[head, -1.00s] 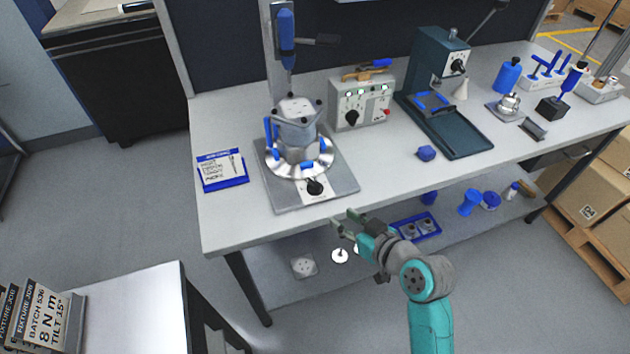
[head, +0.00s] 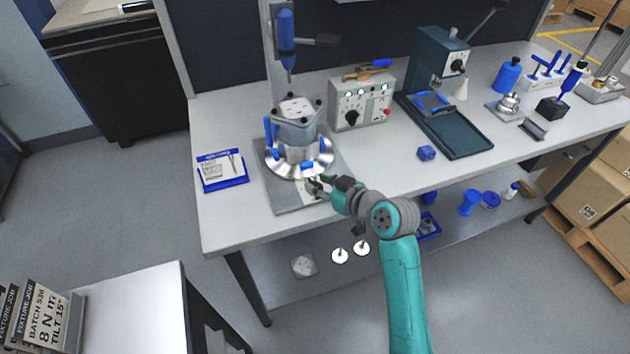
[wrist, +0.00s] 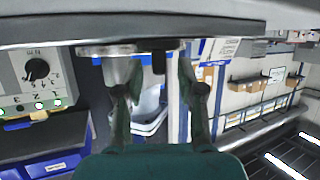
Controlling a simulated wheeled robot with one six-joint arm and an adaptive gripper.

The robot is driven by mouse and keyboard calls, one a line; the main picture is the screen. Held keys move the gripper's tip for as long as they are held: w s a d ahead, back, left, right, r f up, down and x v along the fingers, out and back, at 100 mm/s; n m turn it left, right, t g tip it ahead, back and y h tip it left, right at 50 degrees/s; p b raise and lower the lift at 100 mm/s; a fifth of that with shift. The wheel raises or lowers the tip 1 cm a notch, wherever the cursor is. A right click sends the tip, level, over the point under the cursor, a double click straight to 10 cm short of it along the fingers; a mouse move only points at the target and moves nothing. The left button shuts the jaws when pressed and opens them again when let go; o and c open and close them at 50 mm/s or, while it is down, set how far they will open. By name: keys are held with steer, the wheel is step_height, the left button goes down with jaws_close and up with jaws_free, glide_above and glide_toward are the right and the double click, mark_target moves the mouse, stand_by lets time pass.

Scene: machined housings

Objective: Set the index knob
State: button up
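The fixture (head: 297,135) stands on a grey base plate (head: 283,199), with a silver ring (head: 279,165) and blue clamps around it. The index knob is on the plate's front, mostly hidden behind my gripper (head: 315,186) in the head view. In the wrist view my gripper (wrist: 158,85) has its two fingers apart. A small dark piece (wrist: 159,63) shows between the fingertips and looks like the knob. I cannot tell whether the fingers touch it.
A control box (head: 361,103) with a black knob stands right of the fixture. A blue-edged card (head: 222,170) lies to the left. A dark green press (head: 440,95) and a blue knob-like part (head: 426,153) are further right. The bench front edge runs below my gripper.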

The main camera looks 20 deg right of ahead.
steer(key=shift+x, duration=1.1)
jaws_close()
steer(key=shift+m+h, duration=0.3)
steer(key=shift+h, duration=0.1)
steer(key=m+t+h, duration=0.1)
steer(key=m+h, duration=0.2)
steer(key=h, duration=0.1)
steer(key=shift+a+m, duration=0.15)
steer(key=shift+m, duration=0.25)
steer(key=shift+m+g+h, duration=0.5)
steer(key=shift+m+h, duration=1.6)
steer(key=shift+h, duration=0.5)
steer(key=shift+m+h, duration=0.3)
steer(key=shift+f, duration=0.1)
